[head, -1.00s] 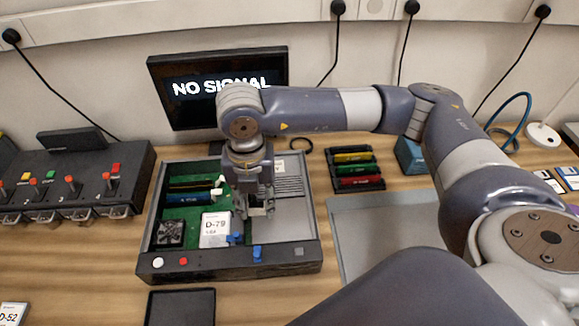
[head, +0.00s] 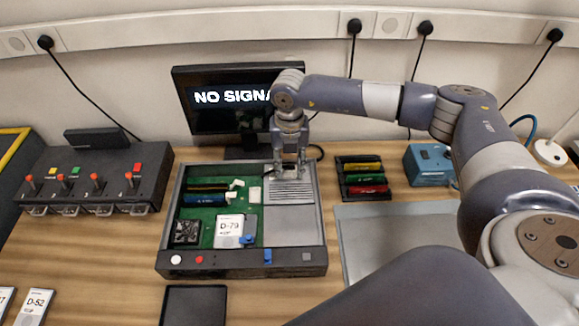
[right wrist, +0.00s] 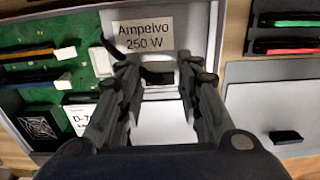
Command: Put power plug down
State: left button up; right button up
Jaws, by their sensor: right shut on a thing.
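My right gripper (head: 291,174) is over the ribbed grey power supply in the back right of the open computer case. In the right wrist view its fingers (right wrist: 158,72) are around a small dark piece, apparently the power plug (right wrist: 157,76); most of its shape is hidden by the fingers. The power supply (head: 290,193) has a label reading "Ampelvo 250 W" (right wrist: 142,32), just beyond the fingertips. I cannot tell whether the plug touches the power supply. My left gripper is not in view.
The case (head: 164,228) holds a green board (head: 205,232) with coloured modules and a D-79 card (head: 229,230). A monitor (head: 224,78) reading "NO SIGNAL" stands behind. A module rack (head: 361,193) and a blue box (head: 428,167) stand right. A grey mat (head: 385,238) lies clear at right.

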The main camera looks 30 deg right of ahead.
aim_at(290, 168)
jog(key=shift+f+p, duration=0.3)
jog(key=shift+f, duration=0.95)
jog(key=shift+f+b, duration=0.5)
jog(key=shift+b, duration=0.1)
jog(key=o, duration=0.9)
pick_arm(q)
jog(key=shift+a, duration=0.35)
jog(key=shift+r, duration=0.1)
pick_arm(e)
jog(key=shift+r, duration=0.2)
jog(key=shift+r+p, duration=0.3)
jog(key=shift+p, duration=0.1)
pick_arm(q)
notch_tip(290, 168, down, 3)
jog(key=b, duration=0.3)
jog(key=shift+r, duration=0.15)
pick_arm(e)
notch_tip(290, 168, up, 12)
jog(key=shift+r, duration=0.2)
jog(key=shift+s+f, duration=0.1)
jog(key=shift+s, duration=0.05)
